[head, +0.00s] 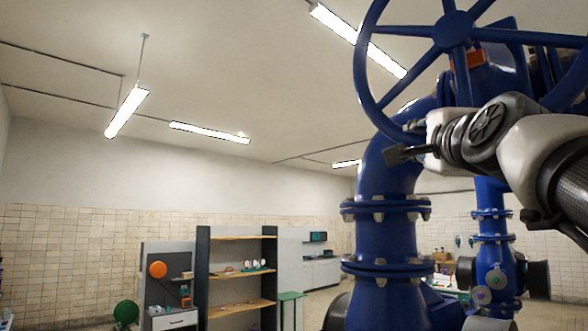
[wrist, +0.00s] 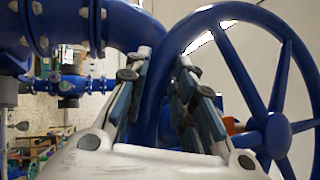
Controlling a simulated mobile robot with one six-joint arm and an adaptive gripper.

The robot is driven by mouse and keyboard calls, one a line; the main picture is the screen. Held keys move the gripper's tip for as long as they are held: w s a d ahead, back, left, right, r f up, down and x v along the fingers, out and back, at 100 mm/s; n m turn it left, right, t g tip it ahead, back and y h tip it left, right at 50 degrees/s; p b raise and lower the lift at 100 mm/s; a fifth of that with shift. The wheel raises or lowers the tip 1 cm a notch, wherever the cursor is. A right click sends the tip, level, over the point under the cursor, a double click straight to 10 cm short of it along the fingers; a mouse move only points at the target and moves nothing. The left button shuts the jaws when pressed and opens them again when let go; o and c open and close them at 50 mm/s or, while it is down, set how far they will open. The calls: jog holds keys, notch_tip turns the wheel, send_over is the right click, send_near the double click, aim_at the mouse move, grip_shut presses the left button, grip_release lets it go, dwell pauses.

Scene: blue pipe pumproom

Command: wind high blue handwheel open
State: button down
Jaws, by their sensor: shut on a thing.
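The high blue handwheel (head: 364,72) is at the upper right of the head view, its top cut off by the frame. Its spokes meet at a round hub (head: 453,29). In the wrist view the handwheel (wrist: 232,62) fills the right half, with its hub at lower right. My gripper (head: 416,126) is at the lower left part of the rim. In the wrist view my gripper (wrist: 160,72) has a finger on each side of the rim and is shut on it. The exact contact is partly hidden by the fingers.
Thick blue flanged pipe (head: 385,235) stands just below and behind the wheel, close to my arm. A smaller blue valve assembly (head: 494,240) stands further right. A shelf unit (head: 238,280) and a grey board with an orange disc (head: 157,270) stand lower left.

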jog(key=shift+w+f, duration=0.15)
jog(key=shift+f, duration=0.15)
jog(key=c, duration=1.8)
grip_release()
jog(key=shift+d, duration=0.1)
jog(key=shift+o, duration=1)
jog(key=shift+s, duration=0.25)
jog(key=shift+o, duration=1.2)
jog(key=shift+d+r, duration=0.1)
jog(key=shift+d, duration=0.1)
jog(key=shift+w+a, duration=0.1)
jog(key=shift+a, duration=0.05)
jog(key=shift+r, duration=0.1)
jog(key=v, duration=0.7)
jog(key=shift+s, duration=0.3)
